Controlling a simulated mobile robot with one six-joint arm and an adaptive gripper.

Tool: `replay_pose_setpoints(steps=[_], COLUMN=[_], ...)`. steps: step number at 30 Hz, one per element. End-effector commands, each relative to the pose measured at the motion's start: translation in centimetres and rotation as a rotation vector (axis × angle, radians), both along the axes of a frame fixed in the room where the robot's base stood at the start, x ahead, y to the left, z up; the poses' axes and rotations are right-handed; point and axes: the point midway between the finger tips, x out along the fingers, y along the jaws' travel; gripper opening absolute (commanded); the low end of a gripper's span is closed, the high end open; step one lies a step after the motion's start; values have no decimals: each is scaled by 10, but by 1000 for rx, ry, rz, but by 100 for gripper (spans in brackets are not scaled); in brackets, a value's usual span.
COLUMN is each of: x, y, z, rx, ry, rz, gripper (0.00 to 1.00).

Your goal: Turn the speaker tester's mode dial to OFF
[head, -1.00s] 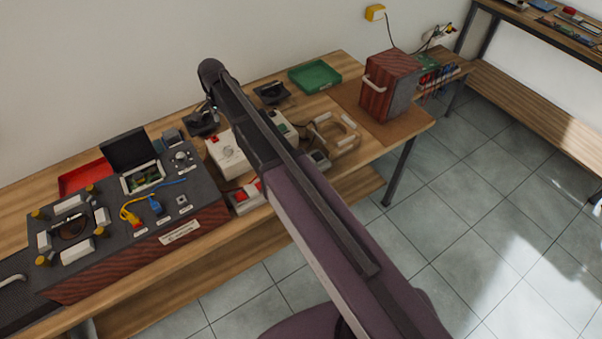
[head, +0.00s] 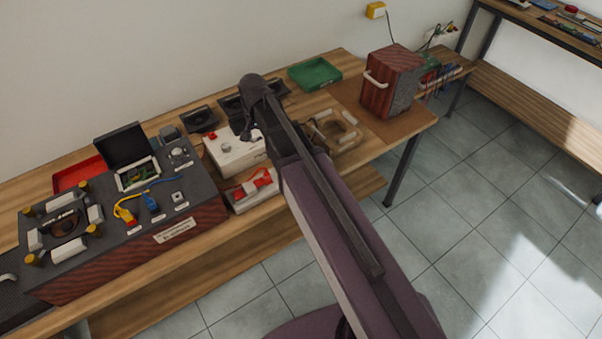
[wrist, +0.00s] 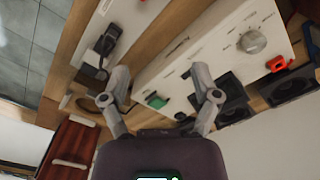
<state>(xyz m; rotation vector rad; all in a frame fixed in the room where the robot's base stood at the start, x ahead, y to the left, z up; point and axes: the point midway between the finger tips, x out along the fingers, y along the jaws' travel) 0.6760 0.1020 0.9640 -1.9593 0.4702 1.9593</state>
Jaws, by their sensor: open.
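The speaker tester appears to be the white box (head: 222,158) on the bench in the head view, partly hidden by my arm. It fills the upper middle of the wrist view (wrist: 215,55). Its round grey mode dial (wrist: 251,42) is near the upper right there, beside a red part (wrist: 277,63). The dial's pointer and the small lettering are too small to read. A green part (wrist: 155,101) shows at the box's other end. My gripper (wrist: 159,86) is open, its fingers spread and empty, over the green end and apart from the dial. My arm hides the gripper's fingertips in the head view.
A low white unit with red parts (head: 253,189) sits in front of the tester. Dark speakers (head: 201,118) stand behind it. A large console (head: 195,205) is to the left, a wooden ring fixture (head: 345,130) and a reddish cabinet (head: 388,82) to the right.

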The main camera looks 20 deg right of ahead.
Motion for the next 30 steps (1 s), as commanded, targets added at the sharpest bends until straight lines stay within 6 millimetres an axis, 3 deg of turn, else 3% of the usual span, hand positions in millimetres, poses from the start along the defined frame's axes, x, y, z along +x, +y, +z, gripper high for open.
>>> replay_pose_setpoints(steps=[30], x=[-109], y=[-84], z=[-41], rx=[0], ry=[0], rz=[366], gripper=[79])
